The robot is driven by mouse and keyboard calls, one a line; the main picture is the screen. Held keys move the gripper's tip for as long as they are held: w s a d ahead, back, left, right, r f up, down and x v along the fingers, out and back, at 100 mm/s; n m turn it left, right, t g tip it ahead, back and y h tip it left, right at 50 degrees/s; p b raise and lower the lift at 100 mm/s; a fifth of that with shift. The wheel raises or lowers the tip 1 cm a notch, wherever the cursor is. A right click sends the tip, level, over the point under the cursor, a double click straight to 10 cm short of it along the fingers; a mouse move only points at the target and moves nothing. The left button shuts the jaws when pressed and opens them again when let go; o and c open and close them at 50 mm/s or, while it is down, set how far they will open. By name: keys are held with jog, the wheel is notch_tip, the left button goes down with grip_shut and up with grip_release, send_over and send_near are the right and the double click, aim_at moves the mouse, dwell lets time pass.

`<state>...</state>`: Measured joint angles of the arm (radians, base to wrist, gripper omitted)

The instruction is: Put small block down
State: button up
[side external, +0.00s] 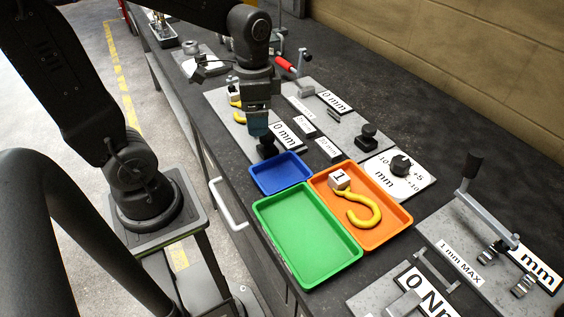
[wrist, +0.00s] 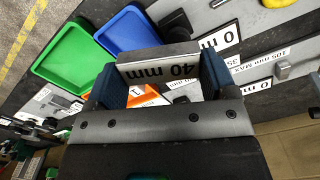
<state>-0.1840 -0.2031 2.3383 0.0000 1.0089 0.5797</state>
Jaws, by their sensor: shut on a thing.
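My gripper (wrist: 157,62) is shut on a small grey block (wrist: 160,71) with a white face marked "40 mm". The block spans the gap between the two blue fingers. In the side external view my gripper (side external: 265,146) points down over the bench, just behind the blue tray (side external: 262,183). The block is hard to make out there. I cannot tell whether it touches the bench.
The green tray (side external: 307,240) looks empty. The orange tray (side external: 395,203) holds a yellow hook (side external: 372,212) and a block marked "1" (side external: 339,180). Grey plates with "0 mm" labels and fixtures crowd the bench. A brick wall (side external: 480,50) stands behind.

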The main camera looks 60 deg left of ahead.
jog(key=shift+w+d+f, duration=0.35)
jog(key=shift+d+f, duration=0.8)
jog(key=shift+f, duration=0.2)
jog(key=shift+w+d+f, duration=0.3)
jog(key=shift+d+f, duration=0.8)
jog(key=shift+f, duration=0.3)
jog(key=shift+w+d+f, duration=0.35)
jog(key=shift+d+f, duration=0.8)
jog(key=shift+f, duration=0.2)
jog(key=shift+f, duration=0.15)
jog(key=shift+f, duration=0.4)
jog(key=o, duration=0.8)
